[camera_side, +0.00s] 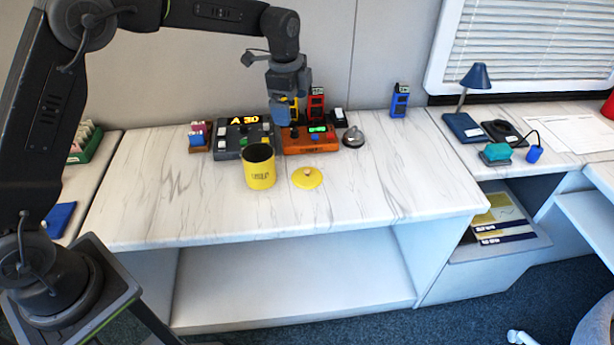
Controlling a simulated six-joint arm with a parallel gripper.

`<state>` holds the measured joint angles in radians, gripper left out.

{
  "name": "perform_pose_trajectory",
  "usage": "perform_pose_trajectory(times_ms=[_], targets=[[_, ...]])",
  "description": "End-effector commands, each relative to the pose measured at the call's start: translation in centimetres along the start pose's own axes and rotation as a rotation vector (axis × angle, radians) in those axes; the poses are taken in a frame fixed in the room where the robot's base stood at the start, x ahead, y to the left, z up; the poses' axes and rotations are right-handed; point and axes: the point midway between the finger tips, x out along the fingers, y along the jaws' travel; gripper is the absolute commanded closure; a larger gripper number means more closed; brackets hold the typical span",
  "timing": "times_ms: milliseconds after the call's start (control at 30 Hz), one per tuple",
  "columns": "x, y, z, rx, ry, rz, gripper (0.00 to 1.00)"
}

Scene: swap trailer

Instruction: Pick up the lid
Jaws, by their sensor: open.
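The yellow lid (307,177) lies flat on the white marbled counter, with a small knob on top. A yellow canister (260,167) with dark lettering stands upright and uncovered just left of the lid, its dark inside showing. My gripper (288,115) points down above the back of the counter, above and behind the lid and canister. It is open and appears empty. Its fingertips are small and overlap the devices behind, so their exact gap is hard to see.
Behind stand a grey device with a lit display (243,135), an orange device (310,139) and a silver bell (353,137). Small colored blocks (198,137) sit at left. The counter (400,180) is clear right of the lid. A blue lamp (475,78) stands farther right.

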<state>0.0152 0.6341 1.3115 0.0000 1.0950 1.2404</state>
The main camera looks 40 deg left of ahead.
Motion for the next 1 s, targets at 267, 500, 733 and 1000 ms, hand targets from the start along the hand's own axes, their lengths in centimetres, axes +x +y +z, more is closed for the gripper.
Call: perform_pose_trajectory(times_ms=[267,500,733,1000], targets=[[9.3,-3.1,-1.3,0.269,-0.017,0.086,0.0],[12.2,-3.3,-1.4,0.326,-0.017,0.103,0.0],[16.5,-2.8,-1.2,0.325,-0.018,0.105,0.0],[19.4,-2.6,-1.2,0.324,-0.017,0.1,0.0]])
